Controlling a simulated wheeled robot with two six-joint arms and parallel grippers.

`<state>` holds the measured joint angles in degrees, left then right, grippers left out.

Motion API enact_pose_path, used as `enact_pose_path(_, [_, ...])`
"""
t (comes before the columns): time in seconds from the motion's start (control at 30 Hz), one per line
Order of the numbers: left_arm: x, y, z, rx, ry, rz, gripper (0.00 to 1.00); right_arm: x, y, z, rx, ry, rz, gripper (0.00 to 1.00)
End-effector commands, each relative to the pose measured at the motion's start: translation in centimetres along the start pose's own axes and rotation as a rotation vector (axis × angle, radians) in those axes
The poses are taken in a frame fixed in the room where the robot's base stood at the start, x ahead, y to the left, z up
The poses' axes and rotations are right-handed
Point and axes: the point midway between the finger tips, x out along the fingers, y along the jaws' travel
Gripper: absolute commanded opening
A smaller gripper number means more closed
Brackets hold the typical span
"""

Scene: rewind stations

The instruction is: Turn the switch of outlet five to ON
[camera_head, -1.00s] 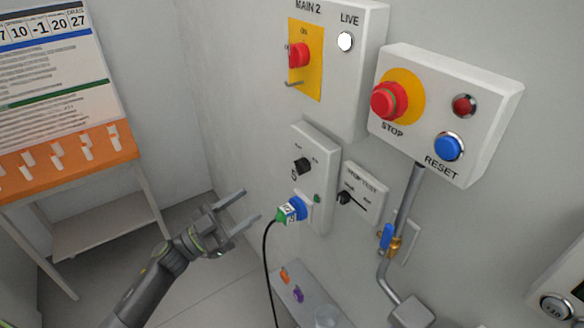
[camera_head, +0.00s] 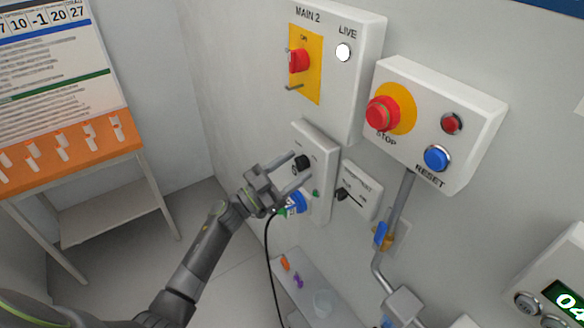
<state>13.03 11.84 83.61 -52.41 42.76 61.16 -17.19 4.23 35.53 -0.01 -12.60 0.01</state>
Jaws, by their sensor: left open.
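The outlet box with the number 5 is a white panel (camera_head: 322,150) on the wall, left of the middle of the head view. Its black rotary switch (camera_head: 303,162) sits in the upper half. A blue socket (camera_head: 299,203) with a cabled plug is below, partly covered by my gripper. A small green lamp (camera_head: 316,193) is beside it. My left gripper (camera_head: 298,171) is open and empty, with its fingertips at the switch in the picture. I cannot tell whether they touch it. The switch's pointer position is too small to read. My right gripper is not in view.
The MAIN 2 box (camera_head: 340,90) is above, and the stop box (camera_head: 460,110) with red and blue buttons juts out at right. A small test box (camera_head: 362,188) is right of the outlet. A black cable (camera_head: 268,255) hangs below. A grey shelf (camera_head: 310,290) stands underneath.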

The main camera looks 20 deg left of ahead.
Motion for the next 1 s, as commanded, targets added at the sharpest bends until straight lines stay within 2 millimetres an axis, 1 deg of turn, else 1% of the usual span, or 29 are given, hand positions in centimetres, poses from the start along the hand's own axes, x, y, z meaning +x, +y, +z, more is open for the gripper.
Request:
enact_pose_path(0.07, [-0.02, 0.0, 0.01, 0.0, 0.0, 0.0, 0.54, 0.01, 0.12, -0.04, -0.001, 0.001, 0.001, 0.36])
enact_pose_path(0.17, [-0.04, 0.0, 0.0, 0.0, 0.0, 0.0, 0.42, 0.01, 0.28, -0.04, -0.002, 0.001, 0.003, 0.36])
enact_pose_path(0.4, [-0.06, -0.01, 0.0, 0.0, 0.0, 0.0, 0.1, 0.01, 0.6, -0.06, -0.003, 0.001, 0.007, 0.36])
enact_pose_path(0.73, [-0.08, -0.09, 0.02, 0.043, 0.0, 0.018, 0.1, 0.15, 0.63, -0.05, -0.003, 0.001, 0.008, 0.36])
enact_pose_path(0.87, [-0.11, -0.16, 0.06, 0.106, -0.001, 0.044, 0.1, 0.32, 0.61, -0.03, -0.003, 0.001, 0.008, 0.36])
enact_pose_path(1.0, [-0.07, -0.26, 0.03, 0.204, 0.0, 0.085, 0.1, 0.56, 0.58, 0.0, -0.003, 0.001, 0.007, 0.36])
